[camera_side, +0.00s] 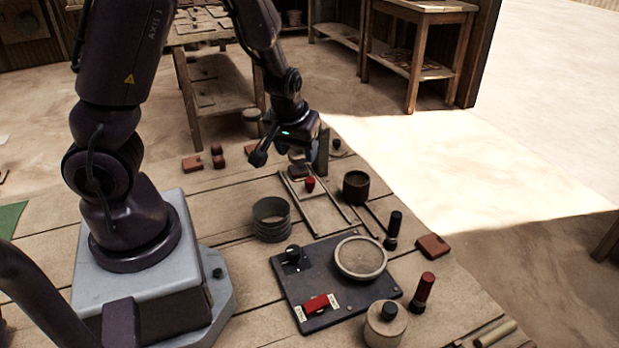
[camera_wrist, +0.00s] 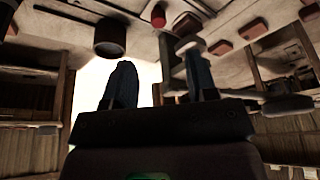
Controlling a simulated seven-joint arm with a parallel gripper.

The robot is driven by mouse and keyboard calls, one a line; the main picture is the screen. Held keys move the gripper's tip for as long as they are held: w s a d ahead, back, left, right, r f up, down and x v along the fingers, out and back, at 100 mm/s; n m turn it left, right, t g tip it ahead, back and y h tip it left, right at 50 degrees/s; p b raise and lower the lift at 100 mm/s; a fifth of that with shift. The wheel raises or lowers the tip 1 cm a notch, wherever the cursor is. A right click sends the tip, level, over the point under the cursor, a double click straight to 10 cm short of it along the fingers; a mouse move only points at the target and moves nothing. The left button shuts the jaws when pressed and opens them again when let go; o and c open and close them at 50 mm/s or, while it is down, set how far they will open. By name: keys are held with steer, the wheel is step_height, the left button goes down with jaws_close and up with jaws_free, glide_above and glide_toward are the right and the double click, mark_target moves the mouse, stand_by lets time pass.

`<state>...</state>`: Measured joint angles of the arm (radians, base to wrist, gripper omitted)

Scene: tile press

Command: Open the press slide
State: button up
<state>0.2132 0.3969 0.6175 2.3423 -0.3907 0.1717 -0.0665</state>
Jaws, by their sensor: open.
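The press slide appears to be the pale railed frame (camera_side: 325,218) lying on the table in the side view. A small red knob (camera_side: 310,184) stands between its rails. The knob also shows at the top of the wrist view (camera_wrist: 158,15), beyond and apart from my fingers. My gripper (camera_wrist: 157,58) is open and empty, with its two blue-grey fingers spread. In the side view it hangs above the far end of the frame, behind the knob. Its fingertips are partly hidden there by the hand. I cannot tell how far the slide is out.
A dark cup (camera_side: 356,187) stands right of the rails and a grey ringed cylinder (camera_side: 271,218) left of them. In front are a dark control panel (camera_side: 318,264) with a red switch, a round pale dish (camera_side: 360,258) and upright dark and red-handled tools. An upright post (camera_side: 323,152) is close to my gripper.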

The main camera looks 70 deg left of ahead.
mark_target(310, 180)
steer(key=x, duration=0.8)
steer(key=w+x, duration=0.1)
steer(key=x, duration=0.4)
steer(key=shift+a+r, duration=0.25)
steer(key=shift+d, duration=0.1)
jaws_close()
